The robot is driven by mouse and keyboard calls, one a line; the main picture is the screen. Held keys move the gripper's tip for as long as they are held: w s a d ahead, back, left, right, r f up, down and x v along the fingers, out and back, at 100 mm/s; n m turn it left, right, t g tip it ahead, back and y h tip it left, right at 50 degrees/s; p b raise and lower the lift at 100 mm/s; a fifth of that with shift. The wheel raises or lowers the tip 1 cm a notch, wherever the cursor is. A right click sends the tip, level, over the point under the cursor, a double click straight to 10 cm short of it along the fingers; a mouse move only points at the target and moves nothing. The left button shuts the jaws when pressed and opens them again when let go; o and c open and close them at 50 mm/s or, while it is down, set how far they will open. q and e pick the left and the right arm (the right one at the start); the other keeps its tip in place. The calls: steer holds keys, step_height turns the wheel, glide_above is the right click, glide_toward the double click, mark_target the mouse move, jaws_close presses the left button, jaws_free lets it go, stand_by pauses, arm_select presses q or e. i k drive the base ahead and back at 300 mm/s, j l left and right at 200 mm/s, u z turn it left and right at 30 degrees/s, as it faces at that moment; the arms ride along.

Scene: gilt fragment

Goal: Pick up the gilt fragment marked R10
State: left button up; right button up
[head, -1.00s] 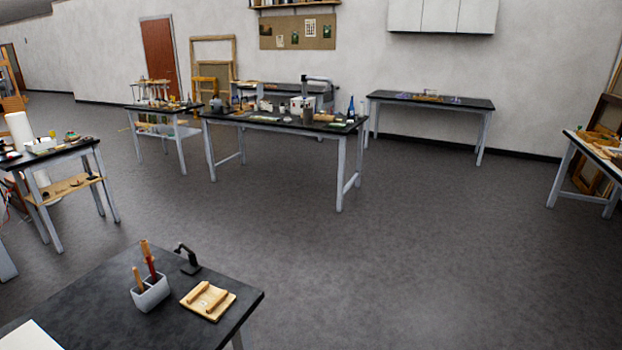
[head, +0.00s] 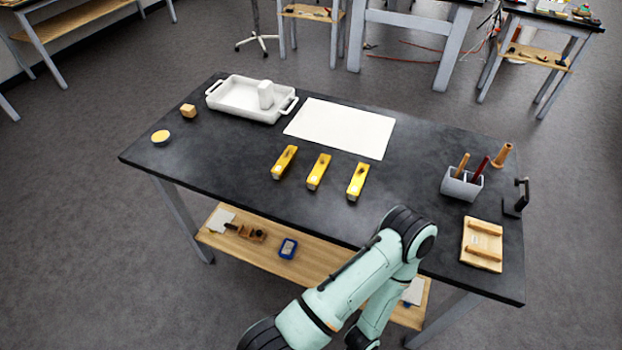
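Three gilt fragments lie apart in a row on the dark table (head: 225,165): a left one (head: 284,163), a middle one (head: 318,172) and a right one (head: 357,181). Each is a yellow-gold bar with a dark spot on top and a pale patch at its near end. Their marks are too small to read, so I cannot tell which is R10. One of my arms, pale green, is folded at the table's near edge, and no gripper fingers show. Neither gripper is in view.
A white sheet (head: 340,128) and a white tray (head: 240,108) holding a white block (head: 265,94) lie behind. A wooden cube (head: 188,110) and a round yellow-topped item (head: 160,137) are left. A tool cup (head: 462,185), black stand (head: 516,198) and wooden rack (head: 481,244) are right.

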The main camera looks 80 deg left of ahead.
mark_target(360, 174)
steer(key=u, duration=1.75)
